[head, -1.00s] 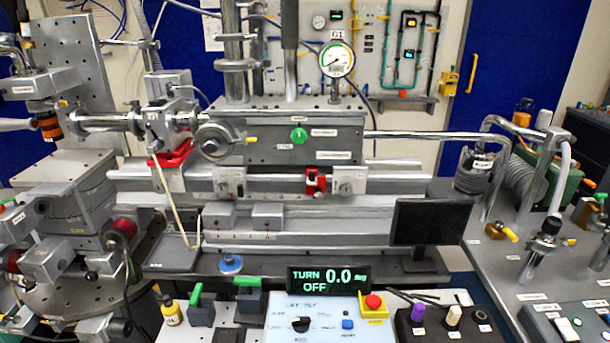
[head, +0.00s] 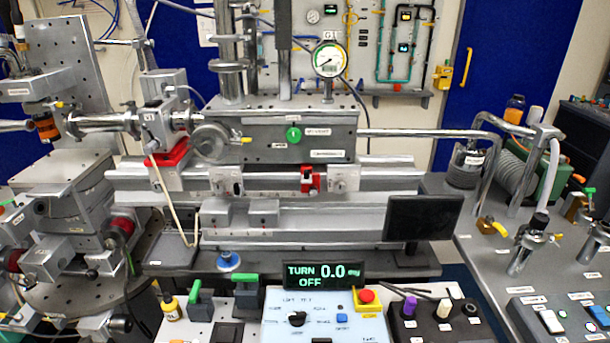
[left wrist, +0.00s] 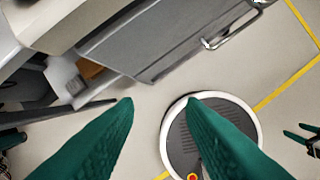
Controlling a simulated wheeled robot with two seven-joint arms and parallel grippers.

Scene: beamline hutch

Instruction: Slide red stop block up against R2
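The red stop block (head: 310,179) sits on the long horizontal rail (head: 274,179) in the middle of the head view. It is close to the left side of a grey carriage block (head: 344,179), with a narrow gap between them. A similar grey block (head: 226,180) is farther left on the rail. Their labels are too small to read, so I cannot tell which is R2. My left gripper (left wrist: 160,100) shows two green fingers apart with nothing between them, over the floor. Two green prongs at the right edge of the left wrist view look like my right gripper (left wrist: 287,130), fingers apart.
A control box (head: 326,315) with a "TURN 0.0 OFF" display (head: 323,275) stands in front of the rail. A black monitor (head: 422,218) is at the rail's right front. A gauge (head: 330,60) and grey housing (head: 300,134) rise above the rail. The space directly before the red block is clear.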

